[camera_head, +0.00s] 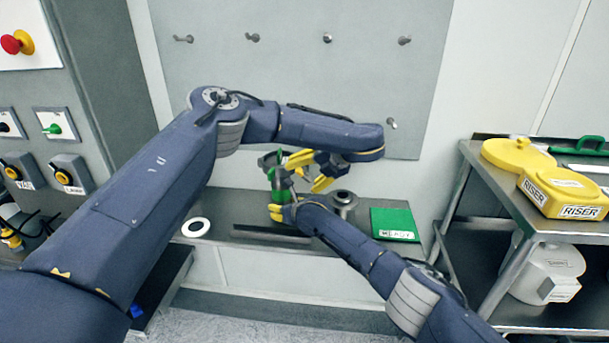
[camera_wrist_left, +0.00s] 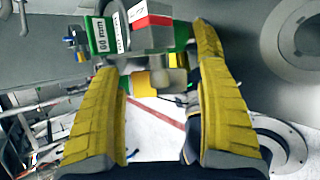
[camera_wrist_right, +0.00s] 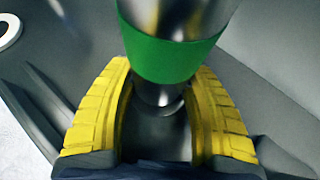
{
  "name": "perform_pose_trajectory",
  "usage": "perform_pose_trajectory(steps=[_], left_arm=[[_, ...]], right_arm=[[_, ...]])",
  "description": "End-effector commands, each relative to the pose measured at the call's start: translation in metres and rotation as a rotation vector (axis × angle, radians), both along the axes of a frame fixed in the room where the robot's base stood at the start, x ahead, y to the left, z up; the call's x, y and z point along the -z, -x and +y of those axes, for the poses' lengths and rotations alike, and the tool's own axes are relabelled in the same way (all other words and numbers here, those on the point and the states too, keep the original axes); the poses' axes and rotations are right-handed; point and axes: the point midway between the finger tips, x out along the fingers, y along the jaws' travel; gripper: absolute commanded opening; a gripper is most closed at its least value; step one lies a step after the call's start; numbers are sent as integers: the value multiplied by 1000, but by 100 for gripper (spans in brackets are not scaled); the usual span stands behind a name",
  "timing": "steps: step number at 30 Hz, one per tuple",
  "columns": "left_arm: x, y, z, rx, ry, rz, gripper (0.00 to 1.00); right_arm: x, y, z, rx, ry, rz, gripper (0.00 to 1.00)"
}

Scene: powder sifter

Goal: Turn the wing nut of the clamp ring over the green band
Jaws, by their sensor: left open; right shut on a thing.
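The metal sifter body with the green band (camera_head: 277,183) stands upright above the bench at the centre. In the right wrist view the green band (camera_wrist_right: 172,58) circles the metal body just above my right fingers. My right gripper (camera_head: 277,211) is shut on the narrower metal neck (camera_wrist_right: 160,120) under the band. My left gripper (camera_head: 312,172) is beside the upper part, its fingers spread. In the left wrist view, a grey block with a red stripe (camera_wrist_left: 152,30) and a green labelled part (camera_wrist_left: 98,35) lie ahead of the open fingers. I cannot clearly tell the wing nut apart.
A white ring (camera_head: 195,227) lies left on the bench and a round metal fitting (camera_head: 344,198) stands right of the sifter. A green labelled plate (camera_head: 394,222) is farther right. Yellow riser parts (camera_head: 563,193) stand on the right cart. Hooks (camera_head: 327,38) line the wall panel.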

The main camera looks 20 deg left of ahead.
Motion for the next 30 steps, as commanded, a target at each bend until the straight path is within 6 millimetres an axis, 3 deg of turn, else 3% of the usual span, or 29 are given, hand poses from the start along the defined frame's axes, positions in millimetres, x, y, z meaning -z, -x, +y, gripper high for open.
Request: perform_pose_trajectory(steps=[3, 17, 30], left_arm=[[0, 0, 0, 0, 0, 0, 77], [0, 0, 0, 0, 0, 0, 24], [1, 0, -2, 1, -127, 34, 22]], right_arm=[[0, 0, 0, 0, 1, 1, 38], [0, 0, 0, 0, 0, 0, 38], [0, 0, 0, 0, 0, 0, 38]])
